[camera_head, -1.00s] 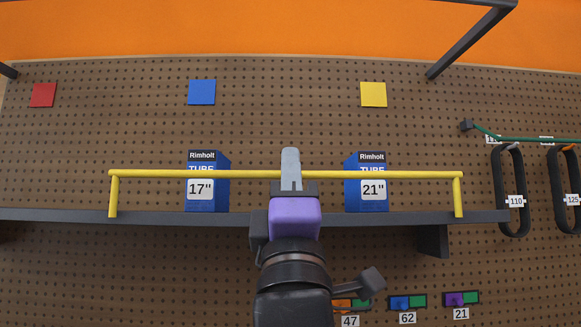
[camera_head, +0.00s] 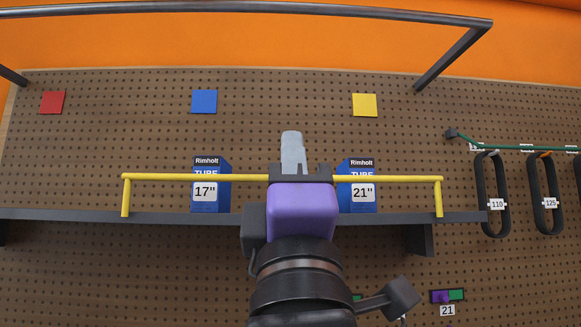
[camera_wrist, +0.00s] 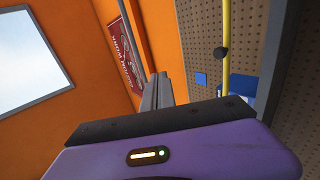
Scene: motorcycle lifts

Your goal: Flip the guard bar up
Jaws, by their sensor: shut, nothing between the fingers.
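The yellow guard bar (camera_head: 225,177) runs level across the front of a dark shelf (camera_head: 80,215), with an upright leg at each end. My gripper (camera_head: 292,136) is purple with grey fingers. The fingers are shut and empty and point up in front of the middle of the bar, hiding that stretch. In the wrist view the fingers (camera_wrist: 157,90) stand left of the bar, apart from it. In the head view I cannot tell whether my gripper touches the bar.
Two blue tube boxes, 17" (camera_head: 208,190) and 21" (camera_head: 360,190), stand on the shelf behind the bar. A dark metal frame (camera_head: 450,80) spans the top. Belts (camera_head: 492,190) hang at right. Red, blue and yellow squares are on the pegboard (camera_head: 130,130), above clear wall.

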